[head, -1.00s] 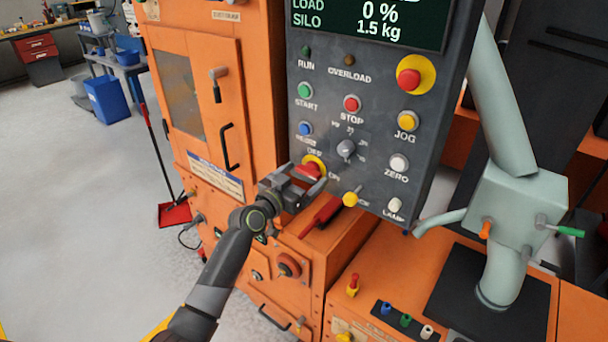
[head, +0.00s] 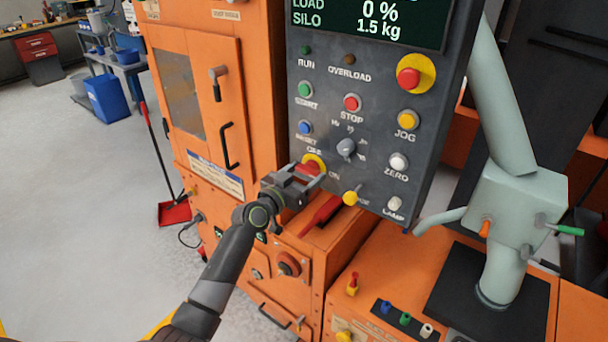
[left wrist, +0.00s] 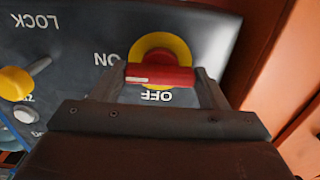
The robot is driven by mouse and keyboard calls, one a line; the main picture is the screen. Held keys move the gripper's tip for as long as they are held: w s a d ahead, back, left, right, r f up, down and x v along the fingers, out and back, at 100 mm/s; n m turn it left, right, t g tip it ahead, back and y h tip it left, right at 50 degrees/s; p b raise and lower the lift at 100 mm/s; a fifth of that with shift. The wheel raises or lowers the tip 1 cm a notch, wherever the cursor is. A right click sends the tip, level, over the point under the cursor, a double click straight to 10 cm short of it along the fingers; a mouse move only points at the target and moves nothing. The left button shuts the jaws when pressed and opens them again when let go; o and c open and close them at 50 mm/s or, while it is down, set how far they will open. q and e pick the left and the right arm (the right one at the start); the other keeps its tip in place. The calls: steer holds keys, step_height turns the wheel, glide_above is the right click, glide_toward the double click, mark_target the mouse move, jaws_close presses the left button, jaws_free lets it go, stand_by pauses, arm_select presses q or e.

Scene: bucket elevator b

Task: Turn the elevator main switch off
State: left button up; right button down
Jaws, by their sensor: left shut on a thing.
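The main switch is a red handle (left wrist: 160,75) on a round yellow plate (left wrist: 161,47) in the left wrist view, with ON and OFF printed beside it. That view shows the panel upside down. The handle lies crosswise, its white-marked end towards ON. In the head view the switch's yellow plate (head: 314,159) sits low on the grey control panel (head: 375,135), partly hidden by my gripper. My left gripper (head: 309,175) is shut on the red handle, one finger at each end; its fingers also show in the left wrist view (left wrist: 158,82). My right gripper is not in view.
A yellow LOCK knob (head: 350,198) sits right of the switch, close to my gripper. A selector dial (head: 346,148) and several push buttons are above. A red-handled object (head: 322,214) lies just below my fingers. An orange cabinet (head: 205,100) stands left.

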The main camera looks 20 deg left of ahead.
arm_select(q)
steer(key=shift+n, duration=0.3)
steer(key=n, duration=0.3)
steer(key=n+p, duration=0.1)
steer(key=n, duration=0.3)
steer(key=shift+n, duration=0.3)
steer(key=n+p, duration=0.1)
steer(key=n, duration=0.4)
steer(key=n+p, duration=0.1)
steer(key=n, duration=0.3)
steer(key=shift+p, duration=0.3)
steer(key=shift+n, duration=0.4)
steer(key=o, duration=1)
